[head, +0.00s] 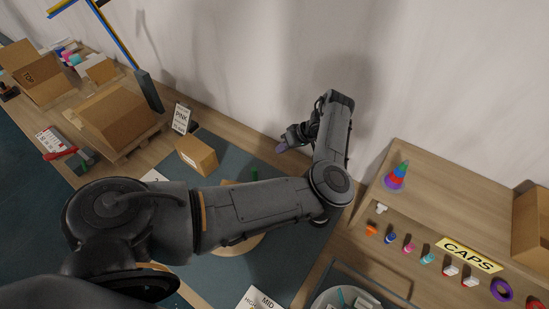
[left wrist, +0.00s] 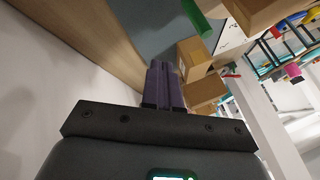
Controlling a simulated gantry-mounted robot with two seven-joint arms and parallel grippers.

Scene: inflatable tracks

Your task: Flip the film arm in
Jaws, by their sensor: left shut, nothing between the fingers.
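My left arm reaches across the head view from the left and bends back toward the wall. My left gripper (head: 281,149) is near the wall, its purple fingers pointing left, shut and empty. In the left wrist view the fingers (left wrist: 163,68) lie together with nothing between them. I cannot clearly identify the film arm; my arm hides much of the middle of the table. A round wooden disc (head: 240,245) shows partly below my forearm. A small green piece (head: 254,174) stands just above the forearm; a green cylinder (left wrist: 196,17) shows in the wrist view. My right gripper is out of view.
A larger box (head: 115,116) sits further left by a dark upright plate (head: 148,90). A CAPS board (head: 469,257) with small coloured parts is at right. The wall is close.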

